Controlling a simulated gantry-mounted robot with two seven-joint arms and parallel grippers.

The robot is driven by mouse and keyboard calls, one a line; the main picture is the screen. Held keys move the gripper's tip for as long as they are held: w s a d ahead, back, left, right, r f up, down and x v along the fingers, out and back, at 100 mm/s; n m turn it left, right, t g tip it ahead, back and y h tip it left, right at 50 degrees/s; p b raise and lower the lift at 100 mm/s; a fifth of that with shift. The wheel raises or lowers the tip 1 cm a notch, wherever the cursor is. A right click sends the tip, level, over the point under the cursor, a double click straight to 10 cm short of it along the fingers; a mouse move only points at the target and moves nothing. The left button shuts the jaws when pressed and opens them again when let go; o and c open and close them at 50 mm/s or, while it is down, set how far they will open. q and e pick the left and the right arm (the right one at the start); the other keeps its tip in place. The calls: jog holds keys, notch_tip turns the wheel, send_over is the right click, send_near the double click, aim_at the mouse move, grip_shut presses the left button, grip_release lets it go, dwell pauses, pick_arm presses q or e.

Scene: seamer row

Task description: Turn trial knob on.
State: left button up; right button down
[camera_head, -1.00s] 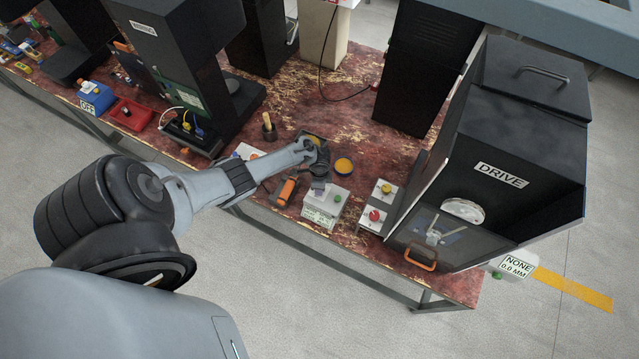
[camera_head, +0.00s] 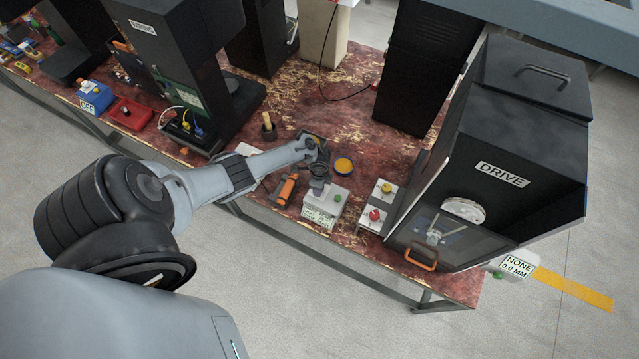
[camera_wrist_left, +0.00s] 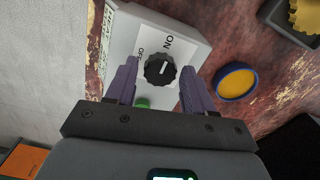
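The black trial knob (camera_wrist_left: 160,70) sits on a light box with ON and OFF printed beside it, in the left wrist view. A white pointer line shows on the knob; I cannot tell exactly which mark it meets. My left gripper (camera_wrist_left: 160,77) is open, with one purple finger on each side of the knob; contact is not visible. In the head view my left gripper (camera_head: 318,183) is over the box (camera_head: 322,213), and hides the knob there. My right gripper is not in view.
A green button (camera_head: 338,198) is on the box. To its right is a panel with a red button (camera_head: 374,215) and a yellow one (camera_head: 387,188), then the DRIVE machine (camera_head: 500,175). A yellow-topped round tin (camera_head: 343,165) and an orange-handled tool (camera_head: 287,188) lie nearby.

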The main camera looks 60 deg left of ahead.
pick_arm(q)
jog(key=shift+o, duration=0.6)
jog(key=shift+r, duration=0.2)
notch_tip(320, 180, up, 10)
jog(key=p, duration=0.3)
jog(key=shift+r, duration=0.2)
jog(key=shift+s, duration=0.1)
